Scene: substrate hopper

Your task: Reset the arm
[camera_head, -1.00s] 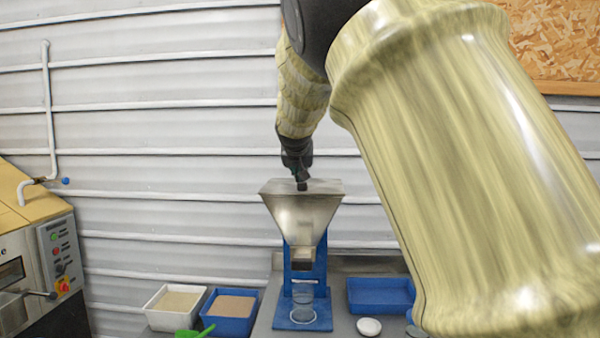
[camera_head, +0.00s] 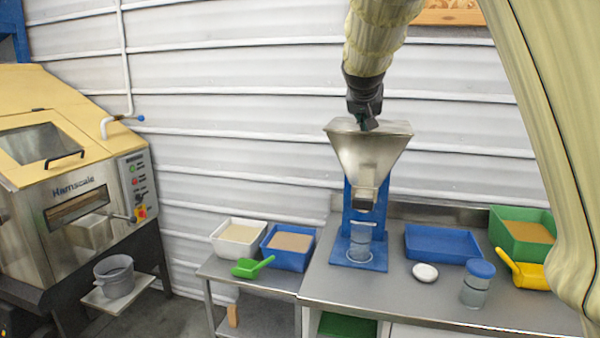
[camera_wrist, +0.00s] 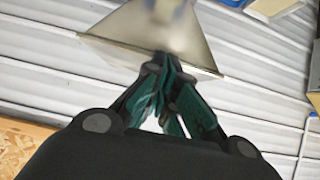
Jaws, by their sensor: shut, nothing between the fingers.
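My gripper (camera_head: 369,124) hangs at the end of my arm, just above the rim of the metal hopper (camera_head: 368,152) in the head view. In the wrist view its dark green fingers (camera_wrist: 160,62) are shut with nothing held, and the hopper (camera_wrist: 125,38) shows beyond them. I cannot tell whether the fingertips are inside the hopper mouth. The hopper is on a blue stand (camera_head: 348,222), with a clear jar (camera_head: 360,240) under its spout.
A white tub (camera_head: 239,251) and a blue tub (camera_head: 286,262) stand left of the hopper, with a green scoop (camera_head: 252,267) in front. A blue tray (camera_head: 438,258), a lidded jar (camera_head: 476,290) and a green bin (camera_head: 500,234) stand right. A machine (camera_head: 75,190) stands far left.

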